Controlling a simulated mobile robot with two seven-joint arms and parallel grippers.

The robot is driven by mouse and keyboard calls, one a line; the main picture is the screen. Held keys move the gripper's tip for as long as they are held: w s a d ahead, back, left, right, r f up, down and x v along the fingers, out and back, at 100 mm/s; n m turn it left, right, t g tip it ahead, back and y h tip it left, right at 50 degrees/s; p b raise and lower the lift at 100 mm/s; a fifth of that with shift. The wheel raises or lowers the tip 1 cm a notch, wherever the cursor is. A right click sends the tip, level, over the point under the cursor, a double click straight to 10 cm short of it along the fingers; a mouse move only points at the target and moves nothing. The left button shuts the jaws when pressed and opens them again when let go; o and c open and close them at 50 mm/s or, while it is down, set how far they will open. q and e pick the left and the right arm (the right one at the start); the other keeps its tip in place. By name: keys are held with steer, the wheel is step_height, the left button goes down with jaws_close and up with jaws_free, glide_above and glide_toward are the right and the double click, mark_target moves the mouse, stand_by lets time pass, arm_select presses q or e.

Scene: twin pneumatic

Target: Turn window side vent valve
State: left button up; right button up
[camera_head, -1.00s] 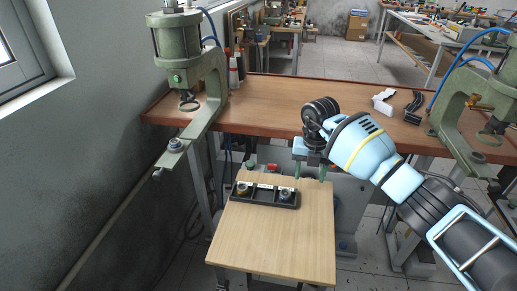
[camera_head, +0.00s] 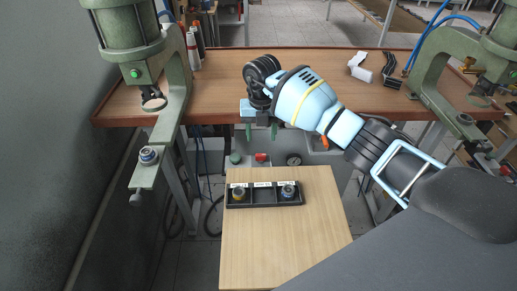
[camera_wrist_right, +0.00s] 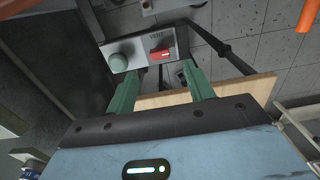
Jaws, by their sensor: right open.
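The vent valve has a red handle (camera_head: 261,158) on a light panel below the bench's front edge, beside a green round knob (camera_head: 235,158). In the right wrist view the red handle (camera_wrist_right: 161,54) lies across the panel under the word VENT, with the green knob (camera_wrist_right: 119,61) to its left. My right gripper (camera_head: 260,131) is in front of the bench edge, above the handle in the head view. In the wrist view its green fingers (camera_wrist_right: 160,85) are apart and empty, with the handle beyond their tips; I see no contact. My left gripper is not in view.
A wooden stand (camera_head: 283,240) below holds a black tray (camera_head: 263,205) with two small fittings. Green presses stand left (camera_head: 173,75) and right (camera_head: 432,80) on the brown bench (camera_head: 215,95). A white part (camera_head: 361,68) lies on the bench.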

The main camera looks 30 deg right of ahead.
mark_target(261, 158)
step_height(261, 158, down, 8)
steer(key=shift+r, duration=0.2)
stand_by(0.3)
steer(key=c, duration=1)
